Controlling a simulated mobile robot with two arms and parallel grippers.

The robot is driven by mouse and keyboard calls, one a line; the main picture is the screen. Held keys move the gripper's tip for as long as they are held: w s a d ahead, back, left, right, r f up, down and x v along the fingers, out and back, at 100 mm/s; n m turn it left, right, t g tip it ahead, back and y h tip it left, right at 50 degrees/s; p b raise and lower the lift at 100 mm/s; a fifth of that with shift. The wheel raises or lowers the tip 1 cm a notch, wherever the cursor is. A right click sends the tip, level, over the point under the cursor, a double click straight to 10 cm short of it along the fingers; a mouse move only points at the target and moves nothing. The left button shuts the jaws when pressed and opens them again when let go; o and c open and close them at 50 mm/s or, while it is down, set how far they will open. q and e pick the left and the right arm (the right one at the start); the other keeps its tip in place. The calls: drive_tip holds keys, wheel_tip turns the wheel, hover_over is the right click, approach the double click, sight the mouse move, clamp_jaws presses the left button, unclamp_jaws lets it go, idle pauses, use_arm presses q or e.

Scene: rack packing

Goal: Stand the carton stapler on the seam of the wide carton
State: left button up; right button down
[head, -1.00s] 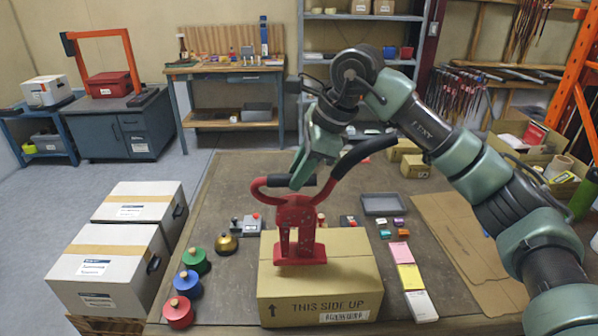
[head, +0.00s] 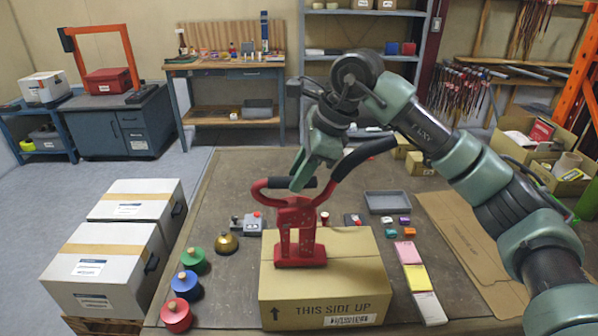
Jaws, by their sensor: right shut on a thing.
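The red carton stapler (head: 299,229) with black-gripped handles stands upright on the top of the wide carton (head: 322,297), left of the middle of that top. Its base appears to touch the carton's top, though I cannot tell whether weight rests there. The carton is brown, marked "THIS SIDE UP", and stands near the table's front edge. My left gripper is not in view.
Green (head: 193,261), blue (head: 186,286) and red (head: 176,315) round weights with knobs stand left of the carton. Coloured note pads (head: 412,267), a grey tray (head: 387,202) and flat cardboard (head: 470,245) lie to the right.

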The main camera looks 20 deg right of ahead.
idle(0.4)
drive_tip(key=c, duration=1.1)
unclamp_jaws()
drive_tip(key=shift+s+f, duration=0.15)
